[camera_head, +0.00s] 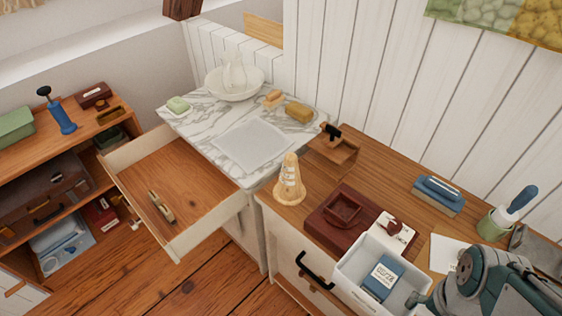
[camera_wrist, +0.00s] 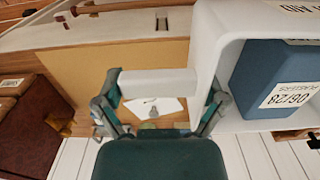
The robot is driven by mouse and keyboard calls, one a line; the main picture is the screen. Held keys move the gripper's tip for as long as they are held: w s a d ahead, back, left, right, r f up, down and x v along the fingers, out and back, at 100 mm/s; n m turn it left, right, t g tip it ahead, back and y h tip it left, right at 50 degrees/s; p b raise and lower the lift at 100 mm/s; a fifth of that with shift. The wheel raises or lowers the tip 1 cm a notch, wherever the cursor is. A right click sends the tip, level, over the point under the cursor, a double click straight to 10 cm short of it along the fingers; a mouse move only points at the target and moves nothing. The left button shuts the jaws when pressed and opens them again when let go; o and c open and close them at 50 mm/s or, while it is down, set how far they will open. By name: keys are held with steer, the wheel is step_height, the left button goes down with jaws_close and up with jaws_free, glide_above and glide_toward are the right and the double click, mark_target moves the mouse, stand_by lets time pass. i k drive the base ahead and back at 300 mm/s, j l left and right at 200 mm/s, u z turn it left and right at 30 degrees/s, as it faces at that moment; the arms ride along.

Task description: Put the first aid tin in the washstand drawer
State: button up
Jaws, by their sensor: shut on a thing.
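The first aid tin (camera_head: 345,277) is a white open box with a blue packet (camera_head: 381,278) inside, at the lower right in the head view. Its white wall (camera_wrist: 212,45) fills the right of the wrist view, with the blue packet (camera_wrist: 275,80) in it. My gripper (camera_wrist: 160,95) is shut on a white bar that seems part of the tin. The tin appears held over the dresser's front edge; its base is hidden. The washstand drawer (camera_head: 185,185) is pulled open at the left, with a small wooden object (camera_head: 160,207) lying in it.
The marble washstand top (camera_head: 185,120) holds a basin (camera_head: 234,82), soaps and a cloth. A shelf (camera_head: 75,135) stands left of the drawer.

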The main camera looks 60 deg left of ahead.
mark_target(167, 177)
steer(key=k+j, duration=1.15)
steer(key=j, duration=0.2)
steer(key=k+j, duration=0.15)
steer(key=j, duration=0.2)
steer(key=k+j, duration=0.1)
steer(key=j, duration=0.2)
steer(key=k+j, duration=0.15)
steer(key=j, duration=1.1)
steer(key=i+j+u, duration=0.1)
steer(key=j, duration=0.75)
steer(key=i, duration=0.05)
